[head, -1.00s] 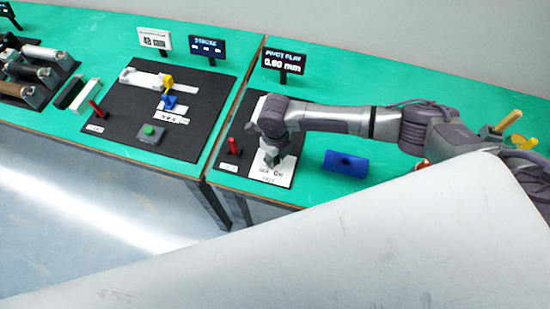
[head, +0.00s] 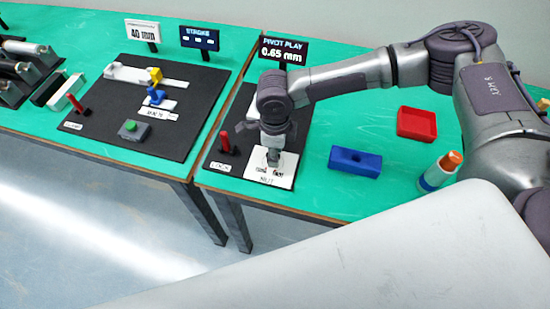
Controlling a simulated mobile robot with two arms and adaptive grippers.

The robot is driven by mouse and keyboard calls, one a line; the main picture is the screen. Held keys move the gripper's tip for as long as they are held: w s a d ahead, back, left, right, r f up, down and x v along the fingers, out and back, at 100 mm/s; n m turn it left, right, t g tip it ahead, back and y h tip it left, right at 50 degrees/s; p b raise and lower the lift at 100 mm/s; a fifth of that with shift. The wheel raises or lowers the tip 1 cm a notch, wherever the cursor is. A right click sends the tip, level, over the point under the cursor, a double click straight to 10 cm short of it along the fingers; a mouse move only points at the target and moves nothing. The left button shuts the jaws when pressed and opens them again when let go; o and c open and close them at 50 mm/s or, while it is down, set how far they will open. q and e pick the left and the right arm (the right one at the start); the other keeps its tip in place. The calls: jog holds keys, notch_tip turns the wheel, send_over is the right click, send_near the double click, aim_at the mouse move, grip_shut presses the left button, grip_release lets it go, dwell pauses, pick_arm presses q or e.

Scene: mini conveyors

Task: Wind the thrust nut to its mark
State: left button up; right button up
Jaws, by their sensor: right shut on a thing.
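My right gripper (head: 273,158) points down over the white plate (head: 257,177) marked NUT, on the right-hand dark board. It is shut on the thrust nut, which the fingers mostly hide. The mark on the plate is too small to make out. The display (head: 284,50) behind reads PIVOT PLAY 0.65 mm. A red lever (head: 225,142) marked LOCK stands just left of the plate. My left gripper is not in view.
The left board holds a yellow piece (head: 155,75), a blue piece (head: 156,96) and a green button (head: 130,126). A large pale panel covers the lower right.

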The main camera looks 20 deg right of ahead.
dwell(0.5)
jog(key=o, duration=1.2)
jog(key=shift+c, duration=0.2)
jog(key=shift+r, duration=0.2)
notch_tip(320, 180, up, 12)
jog(key=shift+f, duration=0.15)
